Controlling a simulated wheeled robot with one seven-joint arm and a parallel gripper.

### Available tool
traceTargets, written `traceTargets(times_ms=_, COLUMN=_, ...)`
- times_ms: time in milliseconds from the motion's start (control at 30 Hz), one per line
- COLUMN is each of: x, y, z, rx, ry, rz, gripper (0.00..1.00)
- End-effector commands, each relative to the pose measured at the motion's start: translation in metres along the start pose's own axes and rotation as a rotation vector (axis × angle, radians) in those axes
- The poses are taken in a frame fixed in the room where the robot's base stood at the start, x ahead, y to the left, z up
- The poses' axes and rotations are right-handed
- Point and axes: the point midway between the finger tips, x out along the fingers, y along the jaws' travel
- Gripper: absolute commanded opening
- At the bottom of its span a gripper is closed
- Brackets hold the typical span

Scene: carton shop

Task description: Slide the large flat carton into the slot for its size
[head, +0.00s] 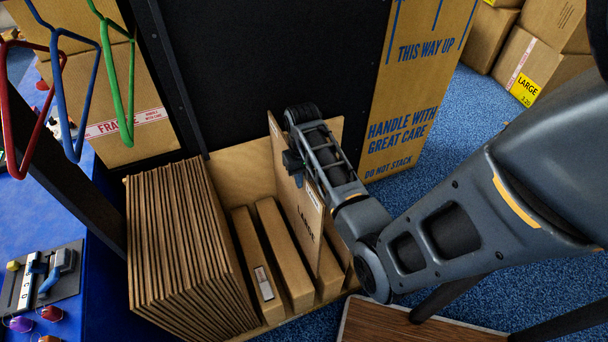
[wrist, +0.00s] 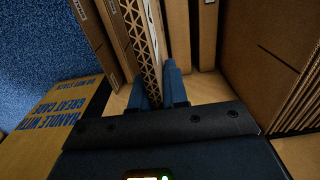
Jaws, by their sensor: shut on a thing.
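The large flat carton (head: 306,222), marked LARGE, stands upright on its edge at the right part of a wooden rack (head: 236,169) in the head view. In the wrist view, the carton's corrugated edge (wrist: 145,38) runs between the two blue fingers of my gripper (wrist: 160,88). The lower part of the carton is beside the cartons in the rack; I cannot tell whether its bottom touches the rack floor.
Several flat cartons (head: 188,250) fill the rack's left side. Narrow closed cartons (head: 284,250) stand in the middle, left of the held one. A tall carton (head: 408,95) stands behind on blue carpet. Coloured hangers (head: 75,100) hang at left. A wooden stool top (head: 400,325) is in front.

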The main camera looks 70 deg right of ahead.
Motion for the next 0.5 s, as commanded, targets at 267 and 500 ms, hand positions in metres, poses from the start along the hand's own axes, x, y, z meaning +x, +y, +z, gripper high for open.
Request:
traceTargets(times_ms=267, x=0.022, y=0.0, z=0.0, rx=0.0, ry=0.001, rz=0.0, gripper=0.0)
traceTargets(times_ms=500, x=0.039, y=0.0, z=0.0, rx=0.0, ry=0.001, rz=0.0, gripper=0.0)
